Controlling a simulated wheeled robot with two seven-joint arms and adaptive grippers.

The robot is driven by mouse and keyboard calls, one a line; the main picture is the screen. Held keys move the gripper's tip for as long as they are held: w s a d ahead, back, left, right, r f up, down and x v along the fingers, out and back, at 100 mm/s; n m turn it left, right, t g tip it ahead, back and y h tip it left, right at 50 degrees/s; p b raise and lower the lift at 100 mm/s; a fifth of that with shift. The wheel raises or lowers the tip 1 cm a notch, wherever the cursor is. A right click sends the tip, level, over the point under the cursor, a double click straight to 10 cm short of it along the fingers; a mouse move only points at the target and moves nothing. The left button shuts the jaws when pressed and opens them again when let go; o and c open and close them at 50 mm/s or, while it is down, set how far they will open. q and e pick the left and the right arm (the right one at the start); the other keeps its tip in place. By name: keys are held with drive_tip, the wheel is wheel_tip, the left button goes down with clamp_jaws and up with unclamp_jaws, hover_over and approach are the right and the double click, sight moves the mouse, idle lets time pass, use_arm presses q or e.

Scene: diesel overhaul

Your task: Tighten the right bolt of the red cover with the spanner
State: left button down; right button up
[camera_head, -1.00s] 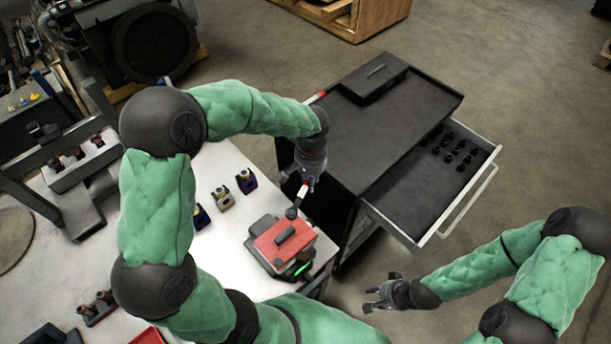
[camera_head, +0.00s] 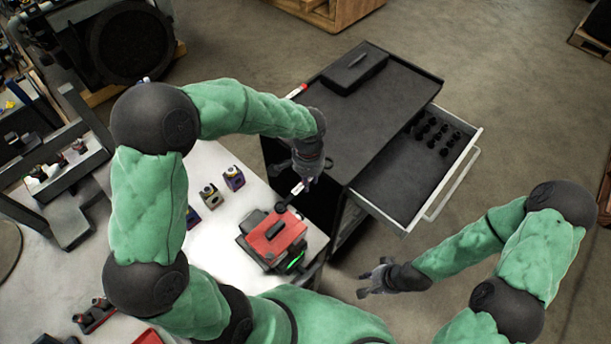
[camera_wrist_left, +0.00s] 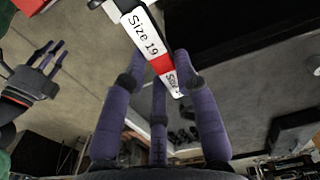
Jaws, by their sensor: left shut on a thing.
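The red cover (camera_head: 277,236) sits on a dark block near the right edge of the white table, with a dark handle-like bar on top. My left gripper (camera_head: 305,178) is shut on the spanner (camera_head: 297,189), above the far side of the cover. The spanner's white and red handle, marked "Size 19", shows between the fingers in the left wrist view (camera_wrist_left: 145,38). Its dark head (camera_head: 281,207) is at the cover's far edge; the bolt under it is hidden, so I cannot tell whether it is seated. My right gripper (camera_head: 374,279) is open and empty over the floor.
A dark tool cart (camera_head: 395,95) with an open drawer (camera_head: 405,185) stands beyond the table, right of my left gripper. Small coloured blocks (camera_head: 209,195) stand on the table left of the cover. A green light (camera_head: 295,262) glows on the block's near side.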

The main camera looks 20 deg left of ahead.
use_arm(q)
drive_tip(key=shift+s+d+m, duration=0.4)
drive_tip(key=shift+d+m, duration=0.45)
drive_tip(key=shift+m, duration=0.05)
drive_tip(key=s+d+m+p, duration=0.1)
drive_tip(key=m, duration=0.1)
drive_tip(key=shift+s+d+m, duration=0.3)
drive_tip(key=shift+d, duration=0.1)
